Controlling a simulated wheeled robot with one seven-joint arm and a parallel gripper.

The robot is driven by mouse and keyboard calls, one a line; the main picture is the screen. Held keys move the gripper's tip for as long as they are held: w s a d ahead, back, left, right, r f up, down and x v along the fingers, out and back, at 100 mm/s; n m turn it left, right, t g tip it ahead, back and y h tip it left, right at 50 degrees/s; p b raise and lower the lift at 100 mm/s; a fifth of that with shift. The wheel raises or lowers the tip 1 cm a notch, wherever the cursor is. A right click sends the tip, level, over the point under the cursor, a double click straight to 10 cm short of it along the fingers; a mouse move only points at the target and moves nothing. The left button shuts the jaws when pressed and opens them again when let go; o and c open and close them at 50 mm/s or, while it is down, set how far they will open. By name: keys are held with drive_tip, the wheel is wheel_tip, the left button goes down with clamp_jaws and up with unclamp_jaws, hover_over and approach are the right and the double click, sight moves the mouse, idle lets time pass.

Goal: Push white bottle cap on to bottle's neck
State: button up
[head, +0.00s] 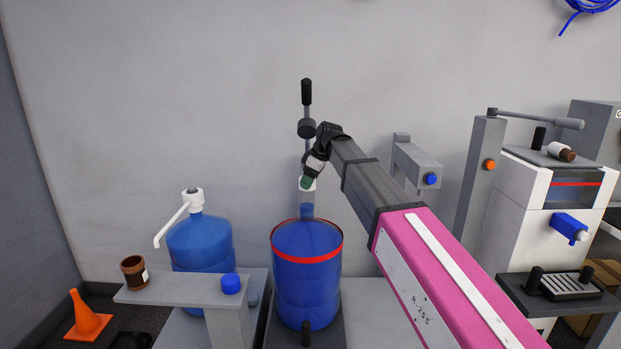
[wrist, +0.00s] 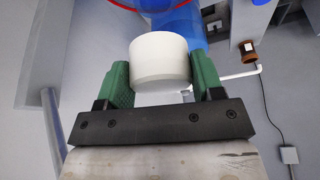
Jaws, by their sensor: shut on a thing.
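The white bottle cap (wrist: 160,61) is between the two green fingers of my gripper (wrist: 162,82) in the wrist view. In the wrist view the blue bottle (wrist: 190,28) is partly hidden behind the cap.
A vertical rod with a black handle (head: 306,92) stands behind the neck. To the left are a second blue bottle with a white pump (head: 194,199), a grey stand with a blue button (head: 231,284) and a brown jar (head: 134,270). Grey machines (head: 480,190) stand to the right.

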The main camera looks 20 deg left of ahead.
sight(307, 206)
drive_tip(key=shift+a+r, duration=0.1)
drive_tip(key=shift+a, duration=0.1)
drive_tip(key=shift+d, duration=0.1)
drive_tip(key=shift+f, duration=2.8)
drive_tip(key=shift+f, duration=1.9)
drive_tip(key=o, duration=1)
drive_tip(key=shift+c, duration=0.2)
drive_tip(key=v, duration=1)
drive_tip(key=shift+d+r, duration=0.2)
drive_tip(key=shift+r, duration=0.15)
